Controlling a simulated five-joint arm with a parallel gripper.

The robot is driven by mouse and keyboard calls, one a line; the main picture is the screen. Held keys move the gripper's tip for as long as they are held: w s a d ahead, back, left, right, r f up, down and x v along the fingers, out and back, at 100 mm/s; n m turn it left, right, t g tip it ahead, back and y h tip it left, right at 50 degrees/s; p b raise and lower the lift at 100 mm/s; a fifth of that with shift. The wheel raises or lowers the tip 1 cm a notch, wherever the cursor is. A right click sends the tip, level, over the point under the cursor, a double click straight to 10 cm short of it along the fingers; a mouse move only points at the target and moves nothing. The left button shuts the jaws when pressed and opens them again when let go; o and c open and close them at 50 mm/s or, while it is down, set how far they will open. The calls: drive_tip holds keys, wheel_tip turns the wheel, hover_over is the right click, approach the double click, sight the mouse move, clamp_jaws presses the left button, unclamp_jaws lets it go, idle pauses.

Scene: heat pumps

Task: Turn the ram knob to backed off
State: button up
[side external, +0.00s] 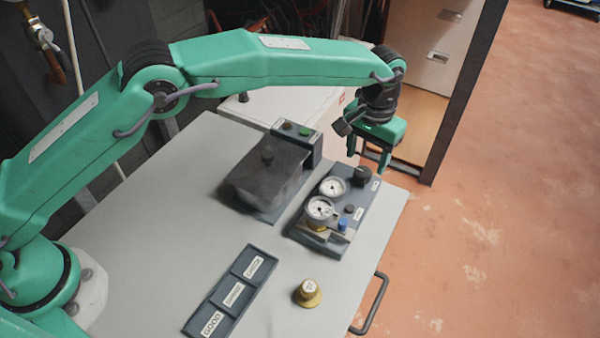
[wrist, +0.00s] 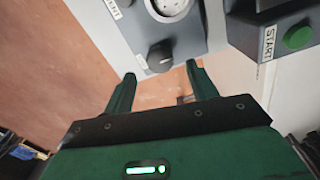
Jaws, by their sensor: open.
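A black round knob (side external: 362,176) sits at the far right corner of a dark panel (side external: 372,207) with gauges. I take it to be the ram knob; its label is too small to read. In the wrist view the knob (wrist: 160,56) lies just beyond the fingertips, roughly centred between them. My gripper (side external: 368,162) is open and empty, pointing down, apparently above the knob. Both fingers show in the wrist view (wrist: 161,70); I see no contact. The knob's set position cannot be read.
The panel carries two white dial gauges (side external: 320,208), a blue cap (side external: 343,224) and a small black knob (side external: 349,209). A dark covered box (side external: 266,178) with a green START button (wrist: 299,38) stands beside it. A labelled tray (side external: 232,293) and a brass part (side external: 308,294) lie nearer.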

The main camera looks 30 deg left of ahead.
sight(362, 169)
drive_tip(key=shift+r, duration=2.05)
drive_tip(key=shift+r, duration=0.1)
drive_tip(key=shift+a+r, duration=0.25)
drive_tip(key=s+a+r+t, duration=0.1)
drive_tip(key=s+a+r, duration=0.2)
drive_tip(key=a+r, duration=0.35)
drive_tip(key=s+a+r+n+t, duration=0.1)
drive_tip(key=s+a+r, duration=0.1)
drive_tip(key=a+r, duration=0.45)
drive_tip(key=s+a+r+t, duration=0.1)
drive_tip(key=s+a+r, duration=0.25)
drive_tip(key=a, duration=0.55)
drive_tip(key=s+a+f+t, duration=0.1)
drive_tip(key=s+a+f, duration=0.1)
drive_tip(key=s+a, duration=0.5)
drive_tip(key=s+a+f+n+t, duration=0.1)
drive_tip(key=s+a, duration=0.6)
drive_tip(key=s, duration=0.7)
drive_tip(key=shift+f+t, duration=0.3)
drive_tip(key=shift+f, duration=0.45)
